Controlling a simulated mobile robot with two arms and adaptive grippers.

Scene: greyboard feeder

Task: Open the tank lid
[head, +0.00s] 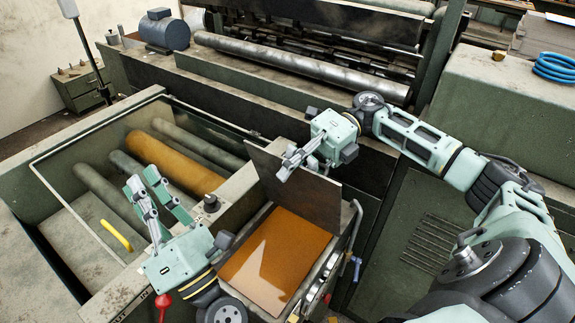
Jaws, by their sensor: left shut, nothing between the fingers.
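The tank (327,268) is an open box with a flat, glossy orange-brown surface (275,255) inside. Its lid (300,192), a dark grey-brown plate, stands steeply raised at the tank's far side. My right gripper (286,166) is in front of the lid's upper part in the picture; I cannot tell whether it touches the lid or whether its fingers are open. My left gripper (143,180) is shut and empty, left of the tank over the edge of the roller bay. It is apart from the lid.
A framed glass-like cover (97,125) with a yellow handle (116,235) lies over the bay of rollers (176,163) at left. A green machine cabinet (420,235) stands at right. A blue hose coil (555,67) lies on top of it. A red knob (163,302) is at the front.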

